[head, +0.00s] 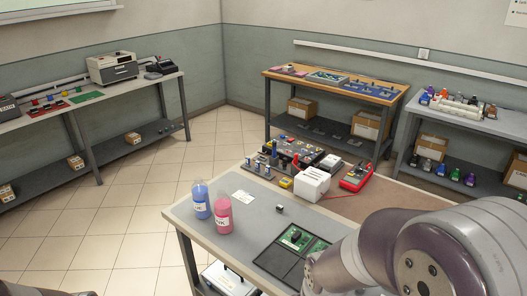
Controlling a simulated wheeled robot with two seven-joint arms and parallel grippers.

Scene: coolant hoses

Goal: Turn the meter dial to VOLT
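A red handheld meter (357,176) lies on the near workbench (185,211), right of a white box-shaped device. It has a pale face, but its dial is too small to make out and its setting cannot be read. A grey arm of mine fills the lower right corner, in front of the bench's right part. Neither of my grippers can be seen.
The white device (312,184) stands close left of the meter. Blue (201,199) and pink (223,212) bottles stand near the left edge. A dark tray (281,262) with green boards lies in front. Brown bench surface (400,199) right of the meter looks clear.

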